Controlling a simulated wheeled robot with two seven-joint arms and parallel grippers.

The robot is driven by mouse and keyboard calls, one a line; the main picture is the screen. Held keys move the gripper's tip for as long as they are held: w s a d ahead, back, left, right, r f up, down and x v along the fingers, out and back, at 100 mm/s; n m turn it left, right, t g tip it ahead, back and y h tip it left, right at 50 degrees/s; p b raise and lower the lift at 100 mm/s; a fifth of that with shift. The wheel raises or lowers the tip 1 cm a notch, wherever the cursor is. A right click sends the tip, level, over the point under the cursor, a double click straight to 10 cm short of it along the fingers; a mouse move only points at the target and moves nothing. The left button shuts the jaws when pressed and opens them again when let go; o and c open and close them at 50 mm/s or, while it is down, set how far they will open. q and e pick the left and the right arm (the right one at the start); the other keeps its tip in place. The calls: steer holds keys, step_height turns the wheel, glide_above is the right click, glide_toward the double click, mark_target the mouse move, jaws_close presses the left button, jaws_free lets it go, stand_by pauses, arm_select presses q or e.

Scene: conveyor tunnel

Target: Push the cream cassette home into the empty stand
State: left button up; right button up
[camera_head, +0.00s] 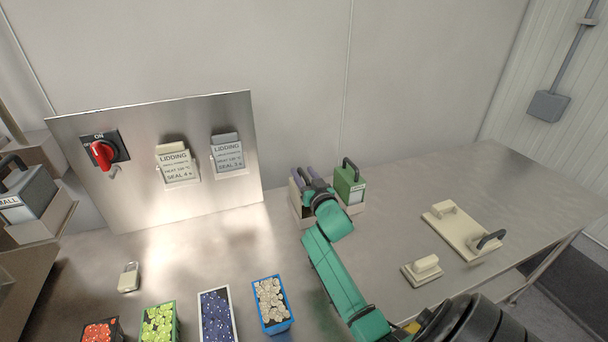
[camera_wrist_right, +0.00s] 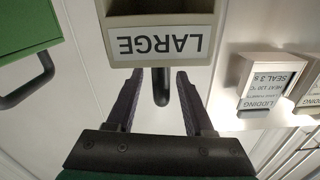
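The cream cassette (camera_wrist_right: 108,38), with a white LARGE label upside down, shows at the top of the wrist view. Its dark handle (camera_wrist_right: 162,92) sticks out between my right gripper's (camera_wrist_right: 155,75) purple fingers, with a gap on each side. The fingers are open. In the head view my right gripper (camera_head: 304,174) is over a cream body (camera_head: 305,215) at the back of the table, and its wrist hides much of it. I cannot tell the stand from the cassette there, nor how deep the cassette sits. My left gripper is out of view.
A green cassette (camera_head: 349,184) stands close on the right. A grey cassette (camera_head: 27,193) sits far left. A steel panel (camera_head: 130,190) with a red switch stands left. Several small bins, such as a blue one (camera_head: 288,322), line the front. Cream handled pieces (camera_head: 455,240) lie right.

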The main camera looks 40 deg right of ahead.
steer(key=shift+f, duration=0.1)
steer(key=shift+s, duration=0.15)
steer(key=v, duration=1.4)
steer(key=shift+b, duration=0.45)
steer(key=shift+s+a, duration=0.1)
steer(key=shift+s, duration=0.05)
